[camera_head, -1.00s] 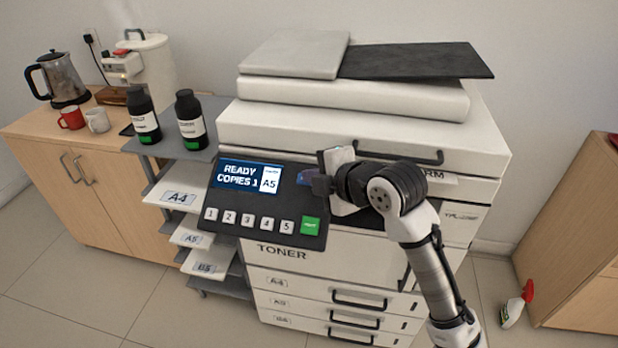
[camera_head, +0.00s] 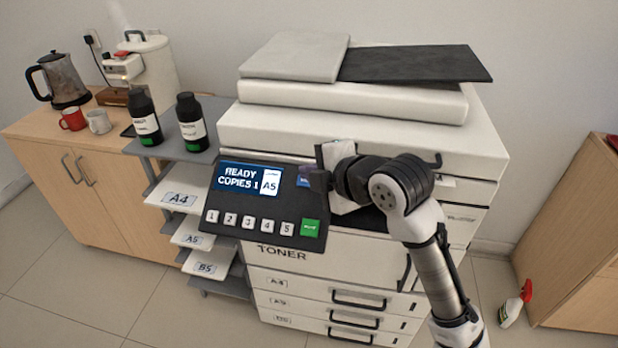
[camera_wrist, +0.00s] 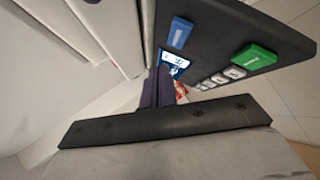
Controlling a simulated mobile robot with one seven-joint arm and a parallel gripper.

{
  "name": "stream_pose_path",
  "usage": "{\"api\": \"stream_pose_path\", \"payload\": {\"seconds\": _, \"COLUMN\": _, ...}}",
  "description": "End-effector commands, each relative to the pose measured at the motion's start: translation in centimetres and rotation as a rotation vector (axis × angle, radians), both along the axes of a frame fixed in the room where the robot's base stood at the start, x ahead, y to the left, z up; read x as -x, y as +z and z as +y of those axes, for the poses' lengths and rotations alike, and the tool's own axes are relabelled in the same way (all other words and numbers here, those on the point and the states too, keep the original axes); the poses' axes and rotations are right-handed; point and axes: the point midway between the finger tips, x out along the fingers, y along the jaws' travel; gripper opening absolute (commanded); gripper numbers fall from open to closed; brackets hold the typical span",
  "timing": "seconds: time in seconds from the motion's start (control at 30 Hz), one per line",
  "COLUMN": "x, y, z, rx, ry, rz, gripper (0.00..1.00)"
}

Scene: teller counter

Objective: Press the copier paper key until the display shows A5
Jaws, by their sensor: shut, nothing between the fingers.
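The copier's dark control panel (camera_head: 225,228) faces me, with a lit blue display (camera_head: 248,179) reading READY, COPIES 1 and A5. The blue paper key (camera_head: 303,182) is right of the display, partly hidden behind my gripper. In the wrist view the blue key (camera_wrist: 180,33) shows whole, with a pale mark. My gripper (camera_head: 317,181) is shut and empty, just in front of the panel's upper right. In the wrist view its dark fingertips (camera_wrist: 157,75) appear apart from the key, over the display's edge.
White number keys (camera_head: 248,223) and a green key (camera_head: 310,228) line the panel's lower edge. Labelled paper shelves (camera_head: 180,198) and two dark toner bottles (camera_head: 191,122) stand left. The copier lid (camera_head: 350,100) rises behind my gripper.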

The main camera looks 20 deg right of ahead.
Motion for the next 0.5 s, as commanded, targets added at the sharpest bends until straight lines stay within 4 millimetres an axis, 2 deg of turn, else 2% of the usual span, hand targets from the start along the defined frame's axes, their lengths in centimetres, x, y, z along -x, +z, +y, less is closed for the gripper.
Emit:
{"api": "stream_pose_path", "payload": {"seconds": 0.2, "x": 0.9, "y": 2.0, "z": 0.7, "rx": 0.000, "ry": 0.001, "rz": 0.000, "gripper": 0.00}}
{"api": "stream_pose_path", "payload": {"seconds": 0.5, "x": 1.1, "y": 2.1, "z": 0.8, "rx": 0.000, "ry": 0.001, "rz": 0.001, "gripper": 0.00}}
